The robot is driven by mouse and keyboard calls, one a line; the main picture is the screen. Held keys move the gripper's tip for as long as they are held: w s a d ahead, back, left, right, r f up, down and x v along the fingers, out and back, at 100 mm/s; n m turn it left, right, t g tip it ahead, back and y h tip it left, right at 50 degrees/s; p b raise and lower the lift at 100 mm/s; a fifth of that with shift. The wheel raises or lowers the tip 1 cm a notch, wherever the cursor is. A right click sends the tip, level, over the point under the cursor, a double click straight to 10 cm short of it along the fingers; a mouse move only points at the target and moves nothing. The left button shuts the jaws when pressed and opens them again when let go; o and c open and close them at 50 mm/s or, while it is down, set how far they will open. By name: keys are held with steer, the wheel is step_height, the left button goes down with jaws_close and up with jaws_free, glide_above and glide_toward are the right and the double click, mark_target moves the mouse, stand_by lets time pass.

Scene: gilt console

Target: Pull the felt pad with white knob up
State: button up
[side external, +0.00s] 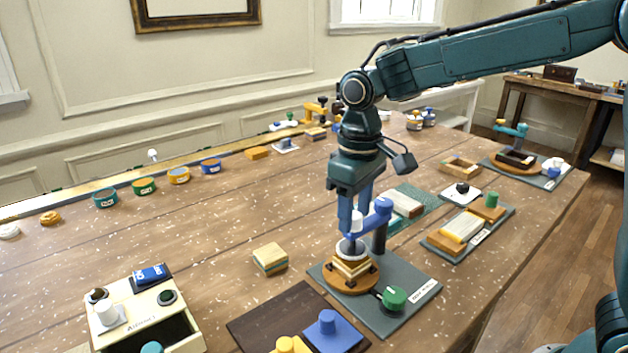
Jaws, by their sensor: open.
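A small press stands on a dark grey plate (415,297) near the front of the table. Its blue arm (381,208) reaches over from a dark post. A white knob (356,222) shows at the arm's left end, and a pale round pad (347,252) sits below it, over stacked wooden blocks (352,272) on a round wooden base. Whether the pad touches the blocks is hard to tell. My gripper (355,226) points down over the press, open, with its fingers around or just beside the white knob. The fingers partly hide the knob and rod.
A green knob (394,298) sits on the same plate. A dark board (272,318) with blue and yellow knobbed pieces lies in front. A cream drawer box (140,312) is at left, a striped block (270,259) nearby. Sanding blocks (460,228) lie right.

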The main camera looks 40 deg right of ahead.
mark_target(356, 215)
jaws_close()
steer(key=shift+r, duration=0.85)
jaws_free()
steer(key=shift+r, duration=0.15)
step_height(356, 215, up, 14)
steer(key=shift+f, duration=0.2)
stand_by(0.4)
steer(key=shift+s+d, duration=0.1)
